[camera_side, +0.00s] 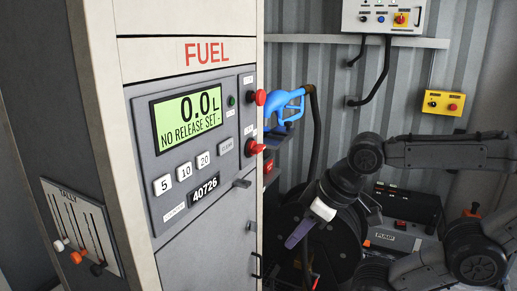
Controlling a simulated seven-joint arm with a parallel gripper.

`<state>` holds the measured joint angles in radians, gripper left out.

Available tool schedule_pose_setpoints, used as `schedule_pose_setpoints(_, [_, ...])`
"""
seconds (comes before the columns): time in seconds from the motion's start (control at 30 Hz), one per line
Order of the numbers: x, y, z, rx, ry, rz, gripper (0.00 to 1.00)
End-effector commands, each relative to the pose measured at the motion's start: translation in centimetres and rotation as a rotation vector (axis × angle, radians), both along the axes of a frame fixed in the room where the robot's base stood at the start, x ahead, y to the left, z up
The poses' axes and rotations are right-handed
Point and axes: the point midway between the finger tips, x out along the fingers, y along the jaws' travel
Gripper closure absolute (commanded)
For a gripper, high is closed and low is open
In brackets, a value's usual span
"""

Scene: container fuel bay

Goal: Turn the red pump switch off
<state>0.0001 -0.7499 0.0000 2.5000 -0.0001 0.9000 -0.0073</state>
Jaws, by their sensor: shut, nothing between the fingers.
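A small red switch (400,225) sits on the pump unit (398,239), just above its "PUMP" label, at the lower right. I cannot tell its position from this view. My gripper (293,241) is shut and empty, pointing down and to the left in front of the dark hose reel. It is well to the left of the red switch and apart from it. My arm links pass close above and to the right of the pump unit and hide part of it.
The fuel dispenser (185,60) fills the left, with red knobs (259,97) on its edge and a display reading 0.0 L. A blue nozzle (284,107) hangs beside it. A yellow box (434,107) with a red button and a white control box (366,8) are on the wall.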

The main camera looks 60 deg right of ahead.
Motion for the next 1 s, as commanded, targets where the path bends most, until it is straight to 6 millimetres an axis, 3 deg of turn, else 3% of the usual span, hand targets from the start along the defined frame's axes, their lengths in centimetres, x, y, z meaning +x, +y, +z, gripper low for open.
schedule_pose_setpoints(0.17, [-0.3,0.5,0.2,-0.032,0.016,0.106,1.00])
schedule_pose_setpoints(0.4, [2.3,2.4,5.9,-0.023,-0.028,0.331,1.00])
schedule_pose_setpoints(0.57, [5.7,1.7,10.6,-0.004,-0.082,0.389,1.00])
schedule_pose_setpoints(0.77, [10.7,-2.8,16.6,0.005,-0.185,0.387,1.00])
schedule_pose_setpoints(0.9, [13.2,-8.4,19.8,-0.004,-0.257,0.326,1.00])
schedule_pose_setpoints(1.0, [14.0,-13.1,21.2,-0.008,-0.294,0.244,1.00])
